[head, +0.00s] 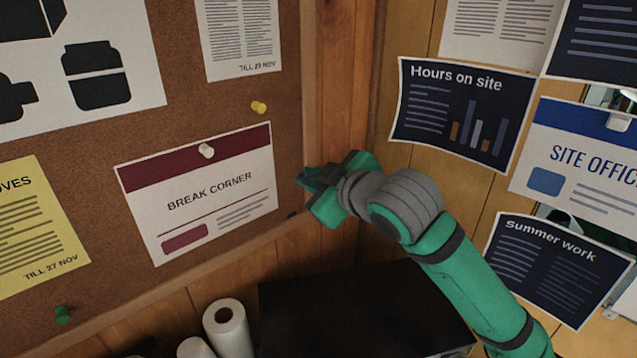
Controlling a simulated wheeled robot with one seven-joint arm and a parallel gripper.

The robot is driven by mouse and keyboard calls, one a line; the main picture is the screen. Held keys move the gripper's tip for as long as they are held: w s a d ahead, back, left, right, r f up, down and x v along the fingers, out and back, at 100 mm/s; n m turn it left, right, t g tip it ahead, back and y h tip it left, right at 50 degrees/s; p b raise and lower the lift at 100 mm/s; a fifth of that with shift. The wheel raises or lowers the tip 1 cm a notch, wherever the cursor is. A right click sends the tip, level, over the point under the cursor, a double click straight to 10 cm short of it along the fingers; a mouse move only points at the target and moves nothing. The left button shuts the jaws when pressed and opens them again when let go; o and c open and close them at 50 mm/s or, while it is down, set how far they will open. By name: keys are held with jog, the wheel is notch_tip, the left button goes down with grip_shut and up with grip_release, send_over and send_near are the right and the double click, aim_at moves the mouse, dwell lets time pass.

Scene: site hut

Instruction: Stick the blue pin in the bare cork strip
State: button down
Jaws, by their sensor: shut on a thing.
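My gripper (306,182) is at the right edge of the cork board, just right of the "Break Corner" notice. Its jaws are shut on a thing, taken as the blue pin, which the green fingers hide. The bare cork strip (287,110) runs upright between the notices and the wooden frame. The fingertips are in front of its lower part; I cannot tell whether they touch it. A small dark spot (291,214) shows on the cork just below the fingers; I cannot tell if it is a pin or a shadow.
A yellow pin (259,107) sits above the "Break Corner" notice (210,195), which a white pin (206,150) holds. A green pin (62,314) is at lower left. A dark box (350,310) and paper rolls (226,325) stand below. Notices cover the right wall.

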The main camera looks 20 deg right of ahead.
aim_at(289, 168)
jog(key=shift+w+a, duration=0.2)
jog(key=shift+w, duration=0.35)
jog(key=shift+w+a, duration=0.15)
jog(key=shift+w, duration=0.4)
jog(key=shift+w+a, duration=0.1)
jog(key=shift+w, duration=0.45)
dwell(1.3)
jog(key=shift+a, duration=0.2)
jog(key=shift+w, duration=0.4)
dwell(0.7)
jog(key=shift+d, duration=0.1)
jog(key=shift+s+a, duration=0.15)
jog(key=shift+a, duration=0.05)
dwell(0.5)
jog(key=c, duration=1.7)
grip_release()
jog(key=shift+d, duration=0.1)
